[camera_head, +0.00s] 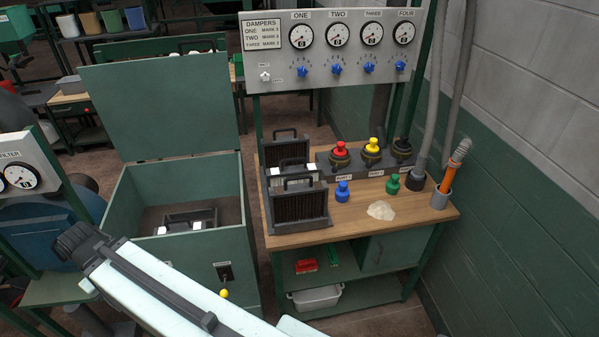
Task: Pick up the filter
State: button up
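Two dark pleated filters stand upright on the wooden bench top's left end. The front filter (299,208) has a black handle on top and pale clips. The rear filter (287,149) stands just behind it and is partly covered by it. A third dark framed unit with a handle and pale clips, which looks like another filter (190,219), sits inside the open green box. The box's front wall hides its lower part. My pale arm crosses the lower left, in front of the box. My gripper is not visible.
The green box (207,262) has its lid (162,100) raised. A gauge panel (335,45) hangs above. A block wall bounds the right.

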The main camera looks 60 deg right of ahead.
aim_at(275, 177)
jog(key=z, duration=3.1)
jog(key=k, duration=1.05)
jog(key=u, duration=0.95)
jog(key=i, duration=0.5)
jog(key=z, duration=0.05)
